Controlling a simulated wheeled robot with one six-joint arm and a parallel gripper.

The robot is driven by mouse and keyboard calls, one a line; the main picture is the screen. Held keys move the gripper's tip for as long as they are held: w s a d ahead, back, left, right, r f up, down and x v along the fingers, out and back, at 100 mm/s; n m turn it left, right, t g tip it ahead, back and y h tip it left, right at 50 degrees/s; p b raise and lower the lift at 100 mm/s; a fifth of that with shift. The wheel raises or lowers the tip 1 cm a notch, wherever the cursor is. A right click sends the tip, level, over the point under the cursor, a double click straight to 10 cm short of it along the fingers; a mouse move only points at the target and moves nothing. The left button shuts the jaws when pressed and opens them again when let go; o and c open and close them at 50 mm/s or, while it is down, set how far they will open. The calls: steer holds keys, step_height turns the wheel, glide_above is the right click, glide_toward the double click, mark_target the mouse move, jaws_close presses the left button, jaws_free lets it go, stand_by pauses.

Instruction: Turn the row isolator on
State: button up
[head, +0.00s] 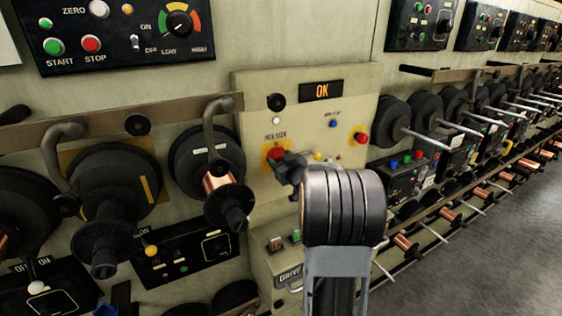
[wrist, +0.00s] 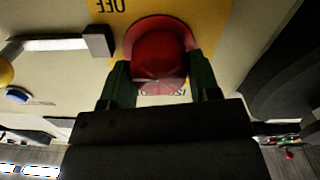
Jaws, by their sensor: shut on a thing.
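The row isolator is a red rotary knob (head: 275,153) on a yellow plate, on the cream panel with the lit OK display (head: 322,91). In the wrist view the red knob (wrist: 160,50) sits between the two dark green fingers of my gripper (wrist: 161,82), which is shut on it. An upside-down OFF label (wrist: 108,5) shows on the yellow plate (wrist: 210,35) in the wrist view. The knob's pointing direction is hard to tell. In the head view my gripper (head: 287,168) is at the knob, partly hidden by my arm.
Another red button (head: 361,138) and a blue button (head: 333,124) are on the same panel, to the right. Black spools, one with copper wire (head: 217,181), stand close on the left. More spools with protruding rods run along the right. Grey floor (head: 500,240) is clear at lower right.

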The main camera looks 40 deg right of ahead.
steer(key=shift+f, duration=0.1)
steer(key=n+b, duration=0.2)
steer(key=b, duration=0.2)
steer(key=shift+f+n+b, duration=0.2)
steer(key=shift+n+b, duration=0.1)
steer(key=shift+n, duration=0.1)
steer(key=n+b, duration=0.5)
steer(key=b, duration=0.1)
steer(key=shift+a, duration=0.1)
steer(key=n+b, duration=0.4)
steer(key=n, duration=0.1)
steer(key=shift+n, duration=0.4)
steer(key=shift+n+b, duration=1.55)
steer(key=shift+n, duration=0.75)
steer(key=o, duration=0.9)
